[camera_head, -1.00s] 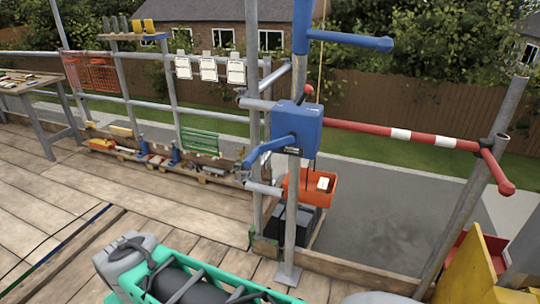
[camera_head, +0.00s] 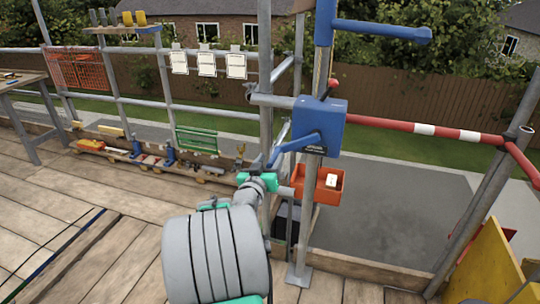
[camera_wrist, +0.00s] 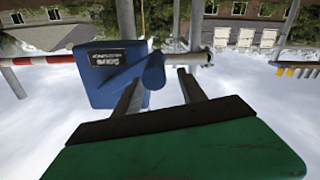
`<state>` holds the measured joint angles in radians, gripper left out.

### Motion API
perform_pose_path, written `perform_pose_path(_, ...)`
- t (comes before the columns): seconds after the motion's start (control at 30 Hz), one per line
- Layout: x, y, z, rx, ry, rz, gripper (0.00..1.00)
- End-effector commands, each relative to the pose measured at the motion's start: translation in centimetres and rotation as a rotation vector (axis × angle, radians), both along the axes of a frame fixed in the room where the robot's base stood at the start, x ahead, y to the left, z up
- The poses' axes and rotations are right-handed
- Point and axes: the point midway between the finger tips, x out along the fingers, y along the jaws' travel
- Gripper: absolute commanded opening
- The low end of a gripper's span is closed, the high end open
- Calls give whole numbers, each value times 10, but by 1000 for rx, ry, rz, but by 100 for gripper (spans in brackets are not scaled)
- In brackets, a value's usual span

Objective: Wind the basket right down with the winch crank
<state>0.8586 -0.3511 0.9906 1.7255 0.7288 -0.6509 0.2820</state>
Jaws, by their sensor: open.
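The blue winch (camera_head: 320,125) is clamped to an upright pole, with a red-tipped lever on top. Its blue crank (camera_head: 298,145) points left and slightly down. The winch also shows in the wrist view (camera_wrist: 105,80), where the crank's round blue end (camera_wrist: 153,72) appears between my fingertips. My gripper (camera_head: 272,161) is open at the crank's handle end. In the wrist view my gripper (camera_wrist: 160,76) has its fingers apart; I cannot tell whether they touch the handle. The orange basket (camera_head: 329,192) hangs below the winch, holding a white-labelled item. My gripper partly hides the area left of it.
A red-and-white bar (camera_head: 425,130) crosses right of the winch. A blue jib arm (camera_head: 385,30) is overhead. A dark box (camera_head: 285,222) stands below the basket. Scaffold poles stand close to my arm. A yellow board (camera_head: 477,255) is at the right.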

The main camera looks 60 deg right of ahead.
Motion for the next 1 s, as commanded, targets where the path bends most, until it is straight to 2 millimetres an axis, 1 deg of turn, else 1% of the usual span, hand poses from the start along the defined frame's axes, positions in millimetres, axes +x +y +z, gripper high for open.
perform_pose_path(0.03,1,-8,1,1,1,-1,49)
perform_pose_path(0.13,3,-19,1,0,0,1,49)
perform_pose_path(0.23,4,-22,0,0,1,2,49)
perform_pose_path(0.4,5,-21,0,0,1,3,49)
perform_pose_path(0.47,5,-21,0,0,1,3,44)
perform_pose_path(1.0,7,-20,-1,3,-1,9,0)
